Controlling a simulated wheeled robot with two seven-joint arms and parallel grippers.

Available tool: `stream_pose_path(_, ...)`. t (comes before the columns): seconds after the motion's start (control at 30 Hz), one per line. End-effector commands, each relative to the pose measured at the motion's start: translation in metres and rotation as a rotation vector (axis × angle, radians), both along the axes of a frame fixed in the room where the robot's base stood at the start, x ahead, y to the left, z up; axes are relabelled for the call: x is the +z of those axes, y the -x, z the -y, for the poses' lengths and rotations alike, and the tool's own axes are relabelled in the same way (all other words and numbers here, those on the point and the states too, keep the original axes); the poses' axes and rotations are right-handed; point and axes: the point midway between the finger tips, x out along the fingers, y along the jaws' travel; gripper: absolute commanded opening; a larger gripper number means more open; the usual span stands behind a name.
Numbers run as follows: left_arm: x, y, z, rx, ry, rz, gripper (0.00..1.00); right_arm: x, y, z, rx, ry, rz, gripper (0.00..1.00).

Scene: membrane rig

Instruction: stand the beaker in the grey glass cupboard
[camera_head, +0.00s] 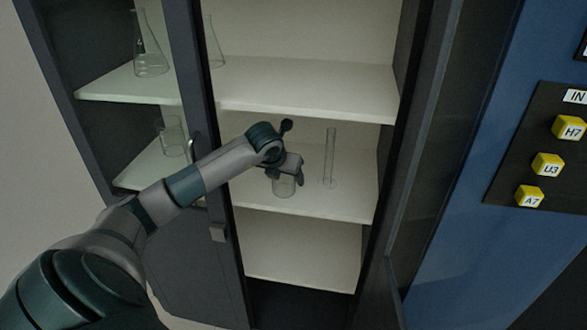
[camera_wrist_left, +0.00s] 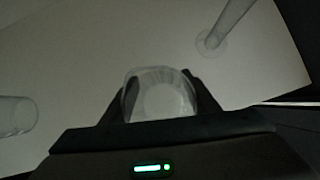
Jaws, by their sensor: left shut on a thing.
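The clear glass beaker (camera_head: 284,188) is upright at the middle shelf of the grey glass cupboard (camera_head: 225,262). My left gripper (camera_head: 287,172) reaches in through the open front and is shut on the beaker near its top. In the left wrist view the beaker (camera_wrist_left: 160,95) sits between the two dark fingers (camera_wrist_left: 161,98). Its base appears at or just above the shelf surface; I cannot tell whether it touches. My right gripper is not in view.
A tall glass cylinder (camera_head: 329,160) stands to the right of the beaker. Another glass vessel (camera_head: 172,136) is to the left, behind the door glass. Flasks (camera_head: 150,58) stand on the upper shelf. An open door (camera_head: 424,150) is at right, near yellow labelled cubes (camera_head: 547,164).

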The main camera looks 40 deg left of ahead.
Motion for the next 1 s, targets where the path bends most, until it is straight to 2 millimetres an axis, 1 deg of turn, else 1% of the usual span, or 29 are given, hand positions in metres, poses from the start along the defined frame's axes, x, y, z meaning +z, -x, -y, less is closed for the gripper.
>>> stream_pose_path(0.03,0.0,-0.007,-0.002,0.003,0.002,0.003,0.31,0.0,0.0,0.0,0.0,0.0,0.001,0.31)
stream_pose_path(0.13,0.0,-0.015,-0.005,0.001,0.0,0.002,0.31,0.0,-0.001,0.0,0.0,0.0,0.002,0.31)
stream_pose_path(0.53,0.0,-0.017,-0.006,0.001,0.001,0.0,0.31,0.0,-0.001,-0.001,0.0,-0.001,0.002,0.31)
stream_pose_path(0.63,0.0,-0.023,-0.007,0.002,0.001,0.001,0.31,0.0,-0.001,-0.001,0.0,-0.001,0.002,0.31)
stream_pose_path(0.73,0.0,-0.034,-0.011,0.003,0.002,0.002,0.31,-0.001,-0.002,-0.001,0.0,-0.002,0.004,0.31)
stream_pose_path(0.87,0.0,-0.053,-0.017,0.003,0.003,0.002,0.31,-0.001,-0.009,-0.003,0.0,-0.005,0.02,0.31)
stream_pose_path(0.93,-0.01,-0.052,-0.017,0.0,0.001,-0.002,0.31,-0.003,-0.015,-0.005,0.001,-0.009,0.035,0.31)
stream_pose_path(1.0,-0.013,-0.052,-0.017,-0.001,0.001,-0.001,0.31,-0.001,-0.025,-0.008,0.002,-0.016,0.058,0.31)
